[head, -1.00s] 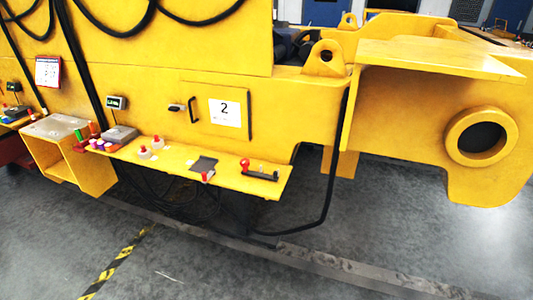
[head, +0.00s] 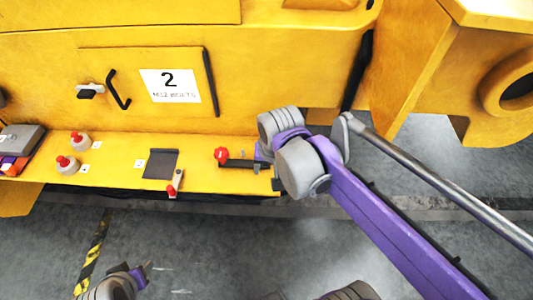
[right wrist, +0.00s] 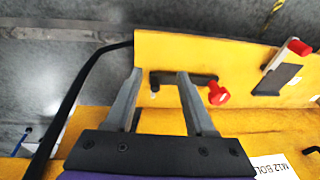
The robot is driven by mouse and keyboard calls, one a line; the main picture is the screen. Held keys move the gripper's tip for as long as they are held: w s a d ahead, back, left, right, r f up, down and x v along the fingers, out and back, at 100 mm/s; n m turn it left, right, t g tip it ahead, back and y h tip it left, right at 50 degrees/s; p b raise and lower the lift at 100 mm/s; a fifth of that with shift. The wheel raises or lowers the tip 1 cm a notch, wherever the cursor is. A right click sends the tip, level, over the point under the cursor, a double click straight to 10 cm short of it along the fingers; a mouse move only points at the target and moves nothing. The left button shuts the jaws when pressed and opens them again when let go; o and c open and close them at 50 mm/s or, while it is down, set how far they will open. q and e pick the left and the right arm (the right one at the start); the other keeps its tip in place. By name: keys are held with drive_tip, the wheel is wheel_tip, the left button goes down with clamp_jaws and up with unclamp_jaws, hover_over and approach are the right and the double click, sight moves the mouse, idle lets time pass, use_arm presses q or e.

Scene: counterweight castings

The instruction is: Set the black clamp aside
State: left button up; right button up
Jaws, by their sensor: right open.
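The black clamp (head: 240,163), a dark bar with a red knob at its left end, lies near the right end of the yellow shelf. My right gripper (head: 265,163) is at the clamp's right end, which it partly hides. In the right wrist view the right gripper (right wrist: 158,75) is open, with the clamp's bar (right wrist: 203,79) running across between and behind its fingertips. The red knob lies outside the fingers, to the right. I cannot tell whether the fingers touch the clamp. My left gripper (head: 138,272) shows partly at the bottom left; its jaws are unclear.
A grey box (head: 20,138) stands farther left. The yellow wall with sign 2 (head: 170,86) rises behind.

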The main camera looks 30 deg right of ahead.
sight(244, 161)
drive_tip(key=w+d+r+m+g, duration=0.3)
drive_tip(key=w+d+m, duration=0.1)
drive_tip(key=w+m, duration=0.25)
drive_tip(key=shift+n, duration=0.45)
drive_tip(key=f, duration=0.7)
drive_tip(key=w+f, duration=0.1)
drive_tip(key=f, duration=0.2)
drive_tip(key=shift+w+a+f, duration=0.1)
drive_tip(key=shift+a+f, duration=0.05)
drive_tip(key=shift+f, duration=0.05)
clamp_jaws()
idle(0.4)
